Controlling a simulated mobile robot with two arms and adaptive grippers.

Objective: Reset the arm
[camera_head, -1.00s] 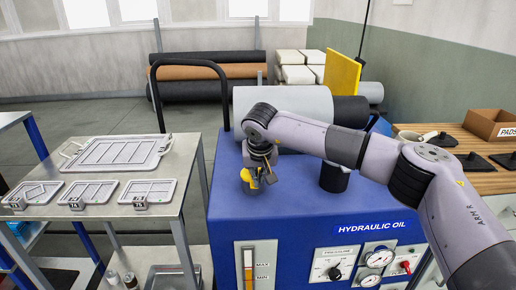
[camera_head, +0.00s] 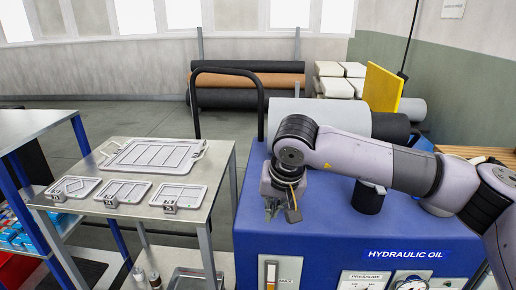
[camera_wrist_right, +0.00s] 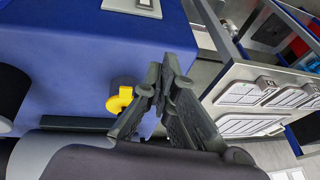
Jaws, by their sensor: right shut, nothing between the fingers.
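My right arm comes in from the right in the head view. Its gripper (camera_head: 283,212) hangs fingers down over the left part of the blue hydraulic oil unit (camera_head: 330,225). In the right wrist view the fingers (camera_wrist_right: 165,85) meet at their tips and hold nothing. A yellow fitting (camera_wrist_right: 119,101) on the blue unit shows just beside the fingers in that view, apparently behind them; I cannot tell the gap. It does not show in the head view, where the gripper may cover it. My left gripper is not in view.
A metal cart (camera_head: 205,215) left of the unit holds a large framed tray (camera_head: 155,139) and three small ones. A black cylinder (camera_head: 369,199) stands on the unit under my forearm. Rolls (camera_head: 250,82) and a yellow board (camera_head: 382,88) stand behind.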

